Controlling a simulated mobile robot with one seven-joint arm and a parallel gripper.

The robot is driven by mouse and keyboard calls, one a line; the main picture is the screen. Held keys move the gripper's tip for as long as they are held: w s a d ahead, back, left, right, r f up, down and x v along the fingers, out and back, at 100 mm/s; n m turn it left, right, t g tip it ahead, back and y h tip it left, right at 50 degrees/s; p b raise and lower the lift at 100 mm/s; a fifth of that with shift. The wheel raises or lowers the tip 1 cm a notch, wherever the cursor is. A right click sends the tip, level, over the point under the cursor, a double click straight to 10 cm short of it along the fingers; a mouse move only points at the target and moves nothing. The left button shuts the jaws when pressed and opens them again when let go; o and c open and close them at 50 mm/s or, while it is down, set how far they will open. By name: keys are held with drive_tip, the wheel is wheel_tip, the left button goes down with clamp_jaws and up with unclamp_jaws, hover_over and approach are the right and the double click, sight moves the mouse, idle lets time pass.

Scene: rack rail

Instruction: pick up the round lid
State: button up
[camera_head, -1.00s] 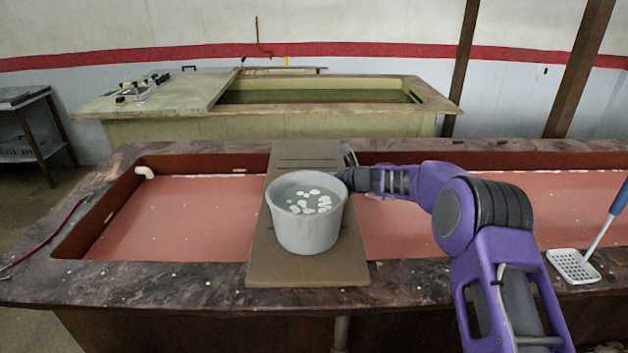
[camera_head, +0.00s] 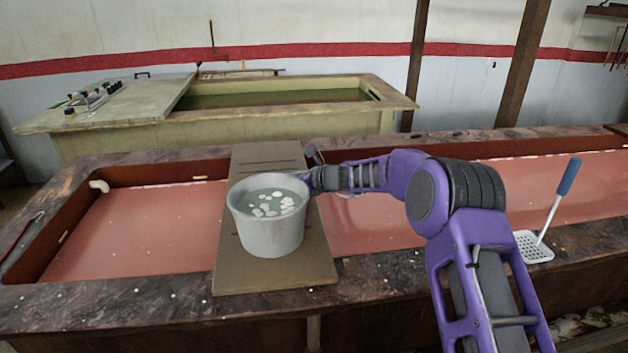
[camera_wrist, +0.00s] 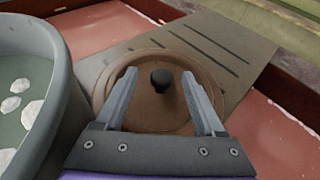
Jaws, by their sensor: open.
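The round lid (camera_wrist: 148,112) shows in the wrist view as a brown disc with a dark knob (camera_wrist: 162,78) at its middle. It lies flat on the brown board (camera_wrist: 213,50), beside the bucket. My gripper (camera_wrist: 163,75) is open above the lid, with one finger on each side of the knob in the picture. I cannot tell how far the fingertips are above the lid. In the head view the lid is hidden behind the bucket and my gripper (camera_head: 312,168).
A grey bucket (camera_head: 268,232) with liquid and several white pieces stands on the board, close left of my gripper. The board spans a long trough (camera_head: 150,225) with a reddish inside. A perforated scoop with a blue handle (camera_head: 570,177) rests on the rim at right.

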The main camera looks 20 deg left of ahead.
drive_tip(key=v, duration=1.5)
